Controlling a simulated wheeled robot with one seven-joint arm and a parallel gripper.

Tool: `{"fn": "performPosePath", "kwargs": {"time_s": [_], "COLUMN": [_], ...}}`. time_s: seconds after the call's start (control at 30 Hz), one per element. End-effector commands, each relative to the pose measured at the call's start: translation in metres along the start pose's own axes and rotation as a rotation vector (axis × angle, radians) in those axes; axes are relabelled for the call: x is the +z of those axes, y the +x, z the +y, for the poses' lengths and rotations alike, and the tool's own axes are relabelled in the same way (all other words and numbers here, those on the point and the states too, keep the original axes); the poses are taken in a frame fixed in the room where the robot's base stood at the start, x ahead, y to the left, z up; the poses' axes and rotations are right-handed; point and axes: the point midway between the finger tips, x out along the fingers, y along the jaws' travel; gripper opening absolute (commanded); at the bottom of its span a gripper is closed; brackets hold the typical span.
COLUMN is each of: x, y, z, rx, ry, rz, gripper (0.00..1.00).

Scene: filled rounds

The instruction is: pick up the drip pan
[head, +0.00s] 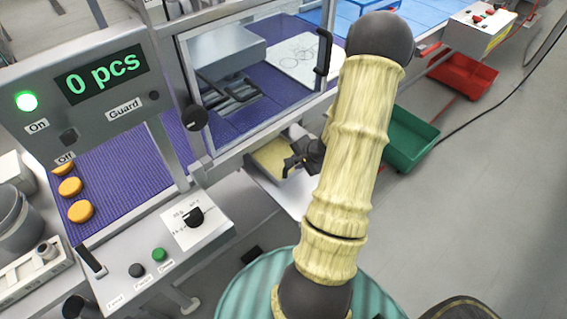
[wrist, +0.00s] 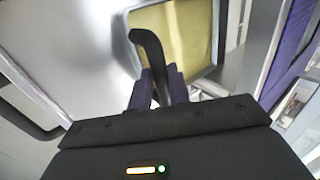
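The drip pan (head: 270,158) is a shallow metal pan, yellowish inside, low beside the conveyor machine in the head view. In the wrist view its yellow inside (wrist: 187,40) and silver rim show at the top. A dark bent bar (wrist: 147,46), which looks like the pan's handle, runs down from its near edge. My gripper (head: 289,164) is at the pan's near right side, partly behind my arm. In the wrist view its two fingers (wrist: 159,86) lie on either side of the bar. Whether they press on it is not clear. The pan's far part is hidden under the machine.
A control panel (head: 165,245) and the guarded conveyor (head: 118,180) with several orange rounds stand at the left. A green bin (head: 411,140) and a red bin (head: 463,76) sit on the floor at right. The grey floor at far right is clear, apart from a cable.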

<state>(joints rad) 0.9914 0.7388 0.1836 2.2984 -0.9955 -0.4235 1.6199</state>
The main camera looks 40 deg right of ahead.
Motion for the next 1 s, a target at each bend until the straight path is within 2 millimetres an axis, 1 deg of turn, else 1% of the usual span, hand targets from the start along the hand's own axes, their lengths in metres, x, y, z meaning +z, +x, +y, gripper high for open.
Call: {"fn": "performPosePath", "kwargs": {"time_s": [0.03,0.1,0.63,0.67,0.73,0.77,1.0], "x": [0.0007,0.0008,-0.0003,-0.0004,-0.0005,-0.0005,-0.0009], "y": [0.0082,0.0124,0.0119,0.0119,0.0119,0.0118,0.0115], "z": [0.0006,0.0004,0.0000,0.0001,0.0001,0.0001,-0.0006], "rx": [0.001,0.001,0.000,0.000,0.000,0.000,-0.002], "ry": [-0.001,-0.001,0.001,0.001,0.001,0.001,0.001], "rz": [-0.001,-0.001,0.001,0.001,0.001,0.001,0.002], "gripper": [0.19,0.19,0.19,0.17,0.03,0.00,0.00]}}
